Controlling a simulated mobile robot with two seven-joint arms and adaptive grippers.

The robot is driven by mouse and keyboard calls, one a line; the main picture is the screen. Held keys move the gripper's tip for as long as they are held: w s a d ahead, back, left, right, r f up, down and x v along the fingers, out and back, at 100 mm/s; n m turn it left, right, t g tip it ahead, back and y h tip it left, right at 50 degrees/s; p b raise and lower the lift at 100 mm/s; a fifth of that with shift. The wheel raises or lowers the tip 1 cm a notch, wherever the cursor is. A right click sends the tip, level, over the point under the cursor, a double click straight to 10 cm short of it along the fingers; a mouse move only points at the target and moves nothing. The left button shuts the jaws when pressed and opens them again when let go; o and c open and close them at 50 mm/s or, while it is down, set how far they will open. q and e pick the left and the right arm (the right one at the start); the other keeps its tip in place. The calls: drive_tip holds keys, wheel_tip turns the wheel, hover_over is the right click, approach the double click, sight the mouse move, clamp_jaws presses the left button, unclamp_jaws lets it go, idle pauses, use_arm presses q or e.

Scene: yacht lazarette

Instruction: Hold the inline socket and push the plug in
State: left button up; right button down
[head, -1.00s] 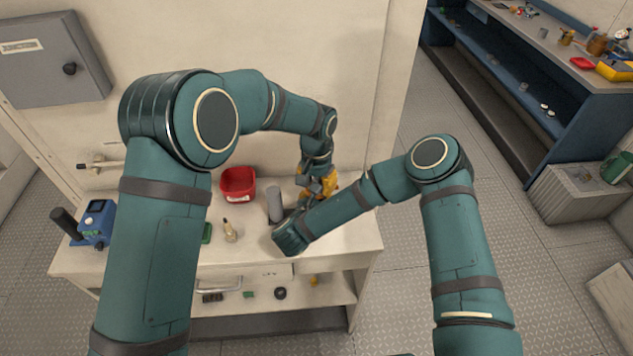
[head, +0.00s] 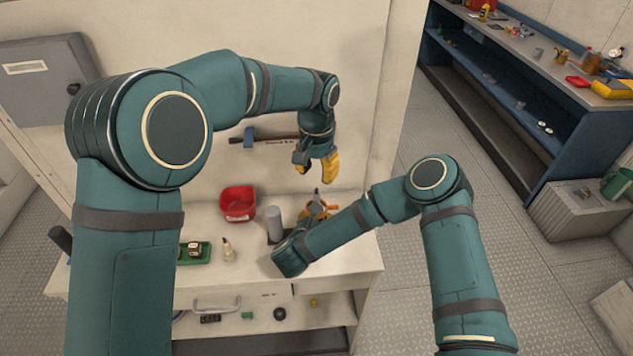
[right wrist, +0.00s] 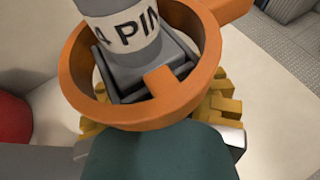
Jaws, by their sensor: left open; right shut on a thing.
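A grey cylindrical connector part (right wrist: 130,30) with a label reading "A PIN" sits inside an orange ring (right wrist: 185,110) in the right wrist view. Yellow fingers of my right gripper (right wrist: 160,115) show on both sides below the ring, shut on this orange piece. I cannot tell whether the labelled part is the plug or the socket. In the head view the orange piece (head: 316,210) shows on the bench behind my right forearm, which hides most of that gripper. My left gripper (head: 317,170) is open and empty, raised above and apart from the orange piece.
On the bench (head: 345,255) are a red bin (head: 238,203), a grey upright cylinder (head: 275,222), a small pale bottle (head: 229,250) and a green tray (head: 193,258). A dark bar with a blue piece (head: 249,138) is on the wall. The bench's right front corner is clear.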

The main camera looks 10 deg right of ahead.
use_arm(q)
drive_tip(key=shift+r, duration=0.35)
use_arm(e)
drive_tip(key=shift+c, duration=2.2)
unclamp_jaws()
drive_tip(key=v, duration=1.2)
use_arm(q)
drive_tip(key=shift+f, duration=0.1)
use_arm(e)
drive_tip(key=shift+s+a+f, duration=0.1)
